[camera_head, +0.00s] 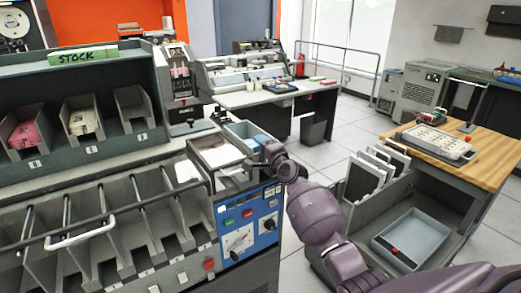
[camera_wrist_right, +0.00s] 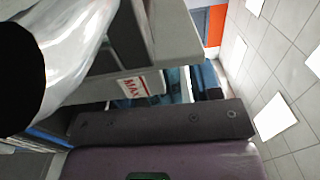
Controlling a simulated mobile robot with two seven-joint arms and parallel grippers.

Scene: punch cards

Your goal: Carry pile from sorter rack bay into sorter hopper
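The rack (camera_head: 95,65) at left has three bays on its upper shelf. One bay holds a pink card pile (camera_head: 27,134), one a cream card pile (camera_head: 84,121), and the right bay (camera_head: 134,105) looks empty. The grey tray at the sorter's end, seemingly the hopper (camera_head: 207,140), has pale cards in it. My right gripper (camera_head: 240,178) is low beside this tray, above the blue control panel. Its fingers are not clear. The right wrist view shows a grey wall with a "MAX" label (camera_wrist_right: 133,86) close by and a blurred whitish shape (camera_wrist_right: 70,45). My left gripper is out of view.
Several sorter pockets (camera_head: 120,222) with a pale handle line the front left. A blue tray (camera_head: 245,134) adjoins the hopper. A wood-topped desk (camera_head: 458,143) with a drawer tray (camera_head: 411,241) stands right. Tiled floor lies between.

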